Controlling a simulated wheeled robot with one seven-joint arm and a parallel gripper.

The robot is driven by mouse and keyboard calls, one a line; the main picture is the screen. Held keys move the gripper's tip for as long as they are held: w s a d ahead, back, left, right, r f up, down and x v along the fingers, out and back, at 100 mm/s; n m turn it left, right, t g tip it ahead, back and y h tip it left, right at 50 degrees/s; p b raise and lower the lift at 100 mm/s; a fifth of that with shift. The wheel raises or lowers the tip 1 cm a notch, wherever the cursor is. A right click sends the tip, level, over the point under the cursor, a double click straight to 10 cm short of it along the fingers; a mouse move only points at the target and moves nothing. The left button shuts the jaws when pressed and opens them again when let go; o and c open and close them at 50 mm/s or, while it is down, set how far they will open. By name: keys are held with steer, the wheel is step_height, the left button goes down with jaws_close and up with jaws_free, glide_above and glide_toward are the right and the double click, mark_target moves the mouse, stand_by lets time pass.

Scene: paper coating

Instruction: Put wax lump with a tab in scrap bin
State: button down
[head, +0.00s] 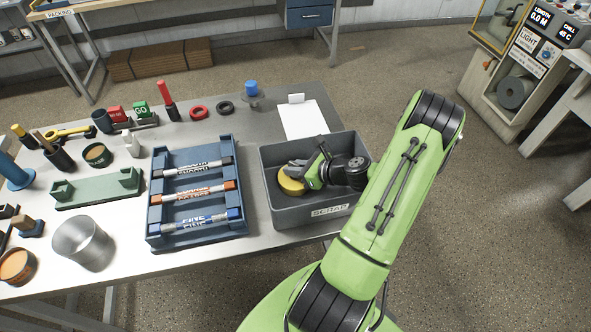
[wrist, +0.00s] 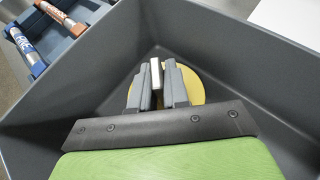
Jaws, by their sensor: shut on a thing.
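The wax lump (head: 291,185) is a yellow round piece inside the grey scrap bin (head: 312,212), which carries a SCRAP label on its front. In the wrist view the yellow lump (wrist: 196,86) shows behind my fingers, and its pale tab (wrist: 156,76) stands up between them. My gripper (head: 297,170) reaches down into the bin and is shut on the tab. In the wrist view my gripper (wrist: 157,84) is near the corner of the bin walls (wrist: 220,35). Whether the lump touches the bin floor I cannot tell.
A white sheet (head: 303,119) lies behind the bin. A metal cup (head: 83,244) and a green stand (head: 97,188) are farther left. The bin sits at the table's right edge.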

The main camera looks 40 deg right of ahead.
steer(key=c, duration=1.1)
jaws_free()
